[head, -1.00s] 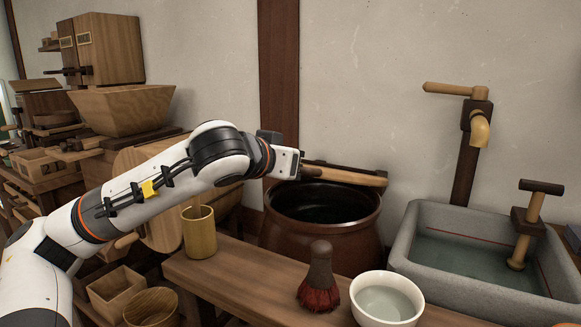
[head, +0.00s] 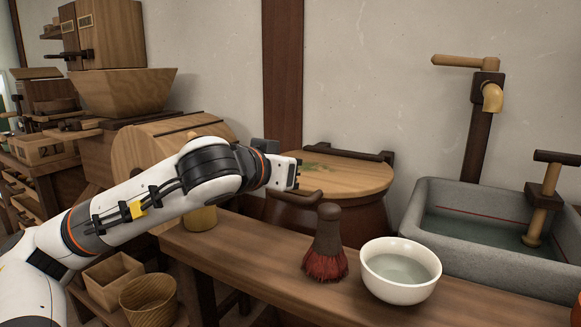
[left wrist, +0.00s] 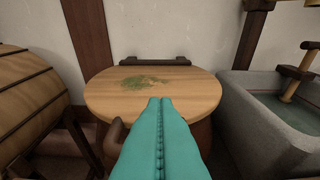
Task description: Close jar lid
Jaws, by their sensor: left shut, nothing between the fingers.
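The large brown jar (head: 346,220) stands against the wall behind the bench. Its round wooden lid (head: 345,178) lies flat over the mouth, with a green patch on top and a dark hinge bar at the back. The lid also fills the middle of the left wrist view (left wrist: 110,95). My left gripper (head: 296,176) is at the lid's front left edge in the head view. Its teal fingers (left wrist: 160,102) are shut and empty, in front of the lid's near edge. I cannot tell whether they touch it. My right gripper is in neither view.
A bench (head: 240,245) runs in front of the jar, bearing a red-bristled brush (head: 326,250), a white bowl (head: 400,270) of water and a wooden cup (head: 201,218). A stone sink (head: 480,255) stands to the right. A wooden drum (left wrist: 28,95) stands to the left.

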